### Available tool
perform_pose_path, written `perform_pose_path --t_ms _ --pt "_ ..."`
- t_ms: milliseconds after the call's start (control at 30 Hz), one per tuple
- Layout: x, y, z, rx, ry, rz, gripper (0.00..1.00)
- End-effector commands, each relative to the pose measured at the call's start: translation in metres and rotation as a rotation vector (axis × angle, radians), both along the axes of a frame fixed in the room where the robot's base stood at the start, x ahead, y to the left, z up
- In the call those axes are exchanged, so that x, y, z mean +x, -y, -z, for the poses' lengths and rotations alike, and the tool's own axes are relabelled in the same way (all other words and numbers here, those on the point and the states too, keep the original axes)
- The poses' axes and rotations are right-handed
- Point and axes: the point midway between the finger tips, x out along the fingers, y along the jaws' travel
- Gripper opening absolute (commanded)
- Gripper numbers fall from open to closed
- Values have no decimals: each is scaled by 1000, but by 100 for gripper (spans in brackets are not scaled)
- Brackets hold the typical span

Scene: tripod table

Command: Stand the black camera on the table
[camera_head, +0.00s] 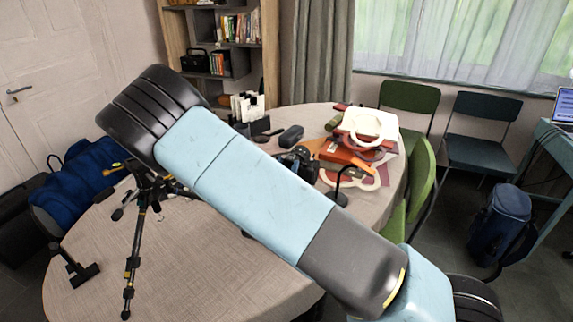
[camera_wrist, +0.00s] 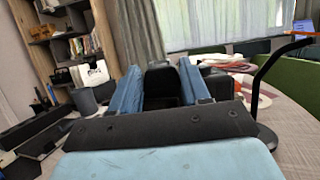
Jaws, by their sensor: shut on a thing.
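The black camera (camera_head: 298,162) shows in the head view just beyond my arm, over the round table (camera_head: 220,265); my arm covers part of it. In the wrist view my gripper (camera_wrist: 160,82) has its two blue fingers on either side of a black part of the camera (camera_wrist: 160,76). More black body shows behind the right finger. The fingers are closed on it. I cannot tell whether the camera touches the table.
A black tripod (camera_head: 140,220) stands at the table's left. A black lamp with a curved neck (camera_wrist: 275,65) stands close right of my gripper.

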Motion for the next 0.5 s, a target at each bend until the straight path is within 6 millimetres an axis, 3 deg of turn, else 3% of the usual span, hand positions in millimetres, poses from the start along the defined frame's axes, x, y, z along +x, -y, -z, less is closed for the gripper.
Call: perform_pose_path --t_ms 500 --pt "0 -1 41 -3 3 -1 0"
